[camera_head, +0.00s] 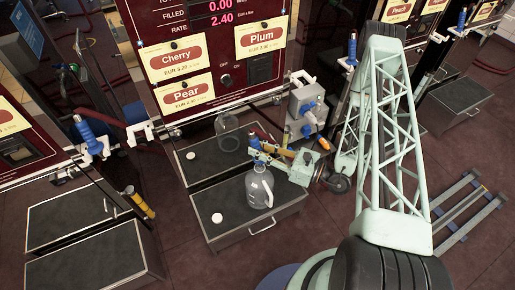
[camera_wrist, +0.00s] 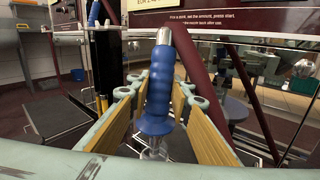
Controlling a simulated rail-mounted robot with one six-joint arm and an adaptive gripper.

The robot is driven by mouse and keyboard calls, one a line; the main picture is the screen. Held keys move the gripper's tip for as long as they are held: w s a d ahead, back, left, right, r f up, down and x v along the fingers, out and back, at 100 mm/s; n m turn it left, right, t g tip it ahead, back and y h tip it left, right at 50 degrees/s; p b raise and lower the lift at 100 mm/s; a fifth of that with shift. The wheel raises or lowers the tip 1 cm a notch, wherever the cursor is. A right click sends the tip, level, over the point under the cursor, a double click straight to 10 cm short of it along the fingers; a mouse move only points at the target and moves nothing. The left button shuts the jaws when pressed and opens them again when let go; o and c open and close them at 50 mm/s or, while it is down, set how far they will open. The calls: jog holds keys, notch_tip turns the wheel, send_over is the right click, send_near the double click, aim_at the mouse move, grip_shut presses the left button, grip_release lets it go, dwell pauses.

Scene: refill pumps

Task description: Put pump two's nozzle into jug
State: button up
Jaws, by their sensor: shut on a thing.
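The blue-gripped nozzle (camera_wrist: 157,95) stands nearly upright between the yellow pads of my gripper (camera_wrist: 158,110) in the wrist view. The gripper is shut on it, and a dark red hose runs close behind. In the head view the nozzle (camera_head: 255,143) is at the tips of my gripper (camera_head: 264,151), right above the mouth of a grey translucent jug (camera_head: 259,190). The jug stands upright on the front tray. Clear material shows below the nozzle in the wrist view. I cannot tell whether the spout is inside the neck.
A second clear jug (camera_head: 228,133) stands on the tray behind. White caps (camera_head: 217,217) lie on the trays. The pump panel (camera_head: 205,50) with Cherry, Plum and Pear labels rises behind. A grey box with a blue-and-orange nozzle (camera_head: 309,112) is to the right of the jugs.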

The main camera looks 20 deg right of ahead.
jog(key=shift+f+b, duration=1.15)
jog(key=shift+f, duration=1.2)
jog(key=o, duration=1)
jog(key=shift+s+d, duration=0.15)
jog(key=v, duration=1.1)
jog(key=shift+s+d, duration=0.15)
jog(key=shift+d, duration=0.05)
jog(key=shift+r, duration=0.15)
